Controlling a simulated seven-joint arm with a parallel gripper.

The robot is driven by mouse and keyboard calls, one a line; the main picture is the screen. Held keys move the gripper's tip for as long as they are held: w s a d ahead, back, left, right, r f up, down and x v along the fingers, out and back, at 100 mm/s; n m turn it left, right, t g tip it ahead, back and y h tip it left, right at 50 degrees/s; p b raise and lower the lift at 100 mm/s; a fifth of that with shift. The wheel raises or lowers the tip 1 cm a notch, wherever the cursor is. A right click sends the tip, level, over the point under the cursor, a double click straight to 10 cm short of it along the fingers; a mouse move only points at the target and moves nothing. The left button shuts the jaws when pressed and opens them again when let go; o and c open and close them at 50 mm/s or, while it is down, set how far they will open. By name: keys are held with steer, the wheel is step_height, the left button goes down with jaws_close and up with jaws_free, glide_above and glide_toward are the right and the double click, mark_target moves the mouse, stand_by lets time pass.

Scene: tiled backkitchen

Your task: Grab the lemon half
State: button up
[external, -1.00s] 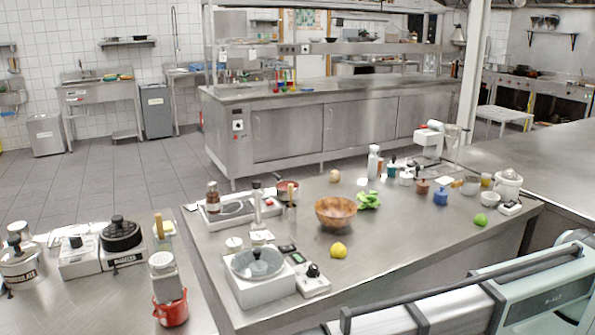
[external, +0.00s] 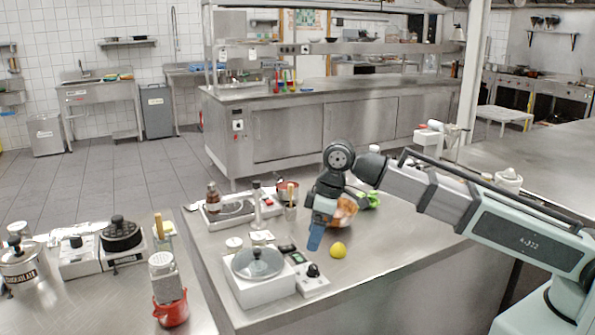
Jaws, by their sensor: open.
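The yellow lemon half (external: 338,250) sits on the steel table, right of the white control box. It looks like a small rounded yellow shape, and its cut face cannot be made out. My gripper (external: 315,241) points down just left of the lemon half, with its blue fingers at about the same height in the picture. It is open, and nothing shows between its fingers. I cannot tell how far above the table its tips are.
A wooden bowl (external: 346,212) is partly hidden behind my gripper, with green leaves (external: 368,200) beside it. Bare table lies in front of the lemon.

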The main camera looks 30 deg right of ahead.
mark_target(341, 244)
steer(key=d+h, duration=0.1)
steer(key=d, duration=0.2)
steer(key=w+d+n+h, duration=0.1)
steer(key=d, duration=0.2)
steer(key=w+d+g, duration=0.1)
steer(key=d, duration=0.2)
steer(key=shift+w+d+f+n+h, duration=0.1)
steer(key=shift+w+f+n+h, duration=0.05)
steer(key=shift+f+n+h, duration=0.2)
steer(key=shift+d, duration=0.15)
steer(key=shift+f, duration=3.65)
steer(key=shift+c, duration=0.4)
steer(key=c, duration=1.1)
